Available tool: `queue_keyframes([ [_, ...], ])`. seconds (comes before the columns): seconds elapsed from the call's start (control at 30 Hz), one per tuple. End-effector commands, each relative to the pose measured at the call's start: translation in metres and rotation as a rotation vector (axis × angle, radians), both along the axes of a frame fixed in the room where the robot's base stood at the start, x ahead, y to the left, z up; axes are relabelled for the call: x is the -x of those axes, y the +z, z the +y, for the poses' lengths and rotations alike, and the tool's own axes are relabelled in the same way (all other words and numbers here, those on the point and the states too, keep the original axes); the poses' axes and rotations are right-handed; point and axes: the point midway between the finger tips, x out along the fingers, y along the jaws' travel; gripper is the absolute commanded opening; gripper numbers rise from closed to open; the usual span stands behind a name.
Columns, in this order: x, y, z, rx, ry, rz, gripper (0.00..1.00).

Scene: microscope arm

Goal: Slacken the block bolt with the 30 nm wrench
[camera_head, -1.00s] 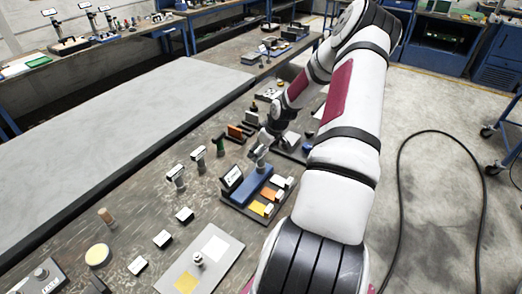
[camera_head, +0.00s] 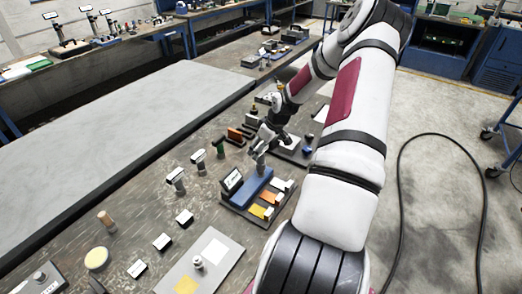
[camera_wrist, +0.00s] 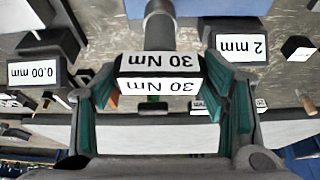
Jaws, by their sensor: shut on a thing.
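In the head view my gripper (camera_head: 267,137) is above the far end of the blue block (camera_head: 250,188). The wrench's grey shaft (camera_head: 259,163) points down there. The block bolt is not distinguishable, so I cannot tell whether the wrench is seated on it.
A small black-framed display (camera_head: 232,180) stands left of the block, and orange and yellow pieces (camera_head: 263,203) lie on its right. Two white-labelled upright tools (camera_head: 175,177) stand farther left.

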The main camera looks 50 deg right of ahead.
Motion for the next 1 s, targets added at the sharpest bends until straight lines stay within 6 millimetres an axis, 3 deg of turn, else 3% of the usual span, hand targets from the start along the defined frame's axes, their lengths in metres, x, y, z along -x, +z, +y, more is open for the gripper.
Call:
queue_keyframes([
  [0.5, 0.000, 0.028, -0.001, 0.002, -0.001, -0.001, 0.22],
  [1.0, 0.000, 0.030, -0.001, 0.002, -0.001, 0.000, 0.22],
])
